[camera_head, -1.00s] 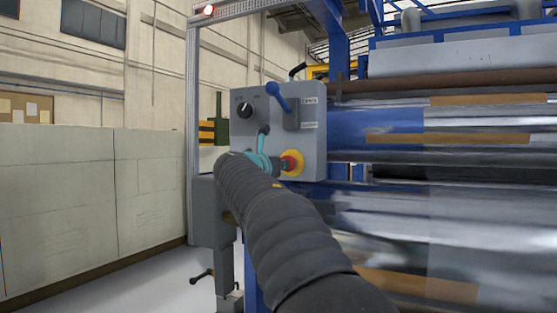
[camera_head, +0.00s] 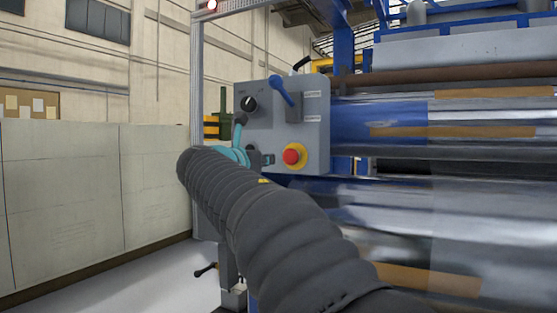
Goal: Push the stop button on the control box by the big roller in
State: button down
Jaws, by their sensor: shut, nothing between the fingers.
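The grey control box (camera_head: 315,135) is mounted at the left end of the roller machine. Its red stop button (camera_head: 291,156) sits on a yellow round base low on the box's face and is in full view. I cannot tell whether the button is pressed in. My gripper (camera_head: 268,159) is shut and empty. It is just left of the button, at about the same height, with a small gap between them in the picture. Its distance from the box face is hard to judge. My dark ribbed arm hides the box's lower left corner and part of the gripper.
A black knob (camera_head: 248,104) and a blue lever (camera_head: 281,91) sit on the box above the gripper. The big shiny rollers (camera_head: 400,205) fill the right side. A pale low wall (camera_head: 70,195) stands at left, with clear floor (camera_head: 150,285) before it.

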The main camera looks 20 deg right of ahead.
jog(key=shift+v, duration=2.05)
notch_tip(320, 180, down, 12)
jog(key=a+m+g+y, duration=0.1)
jog(key=a+m+y, duration=0.1)
jog(key=m+y, duration=0.35)
jog(key=s+a+f+m+g+y+p, duration=0.1)
jog(key=s+f+m, duration=0.25)
jog(key=f, duration=0.25)
jog(key=s+a+f+m+g+y, duration=0.2)
jog(key=s+f+m, duration=0.1)
jog(key=f+m, duration=0.25)
jog(key=s+a+f+m+y+p, duration=0.1)
jog(key=s+f+m+y, duration=0.1)
jog(key=s, duration=0.6)
jog(key=s+a+f+m+y+p, duration=0.2)
jog(key=s+f+m, duration=0.3)
jog(key=s, duration=0.3)
jog(key=s+a+f+m+g+y+p, duration=0.1)
jog(key=s+f+m, duration=0.3)
jog(key=s, duration=0.4)
jog(key=shift+s+a+y, duration=0.25)
jog(key=shift+a+y, duration=0.2)
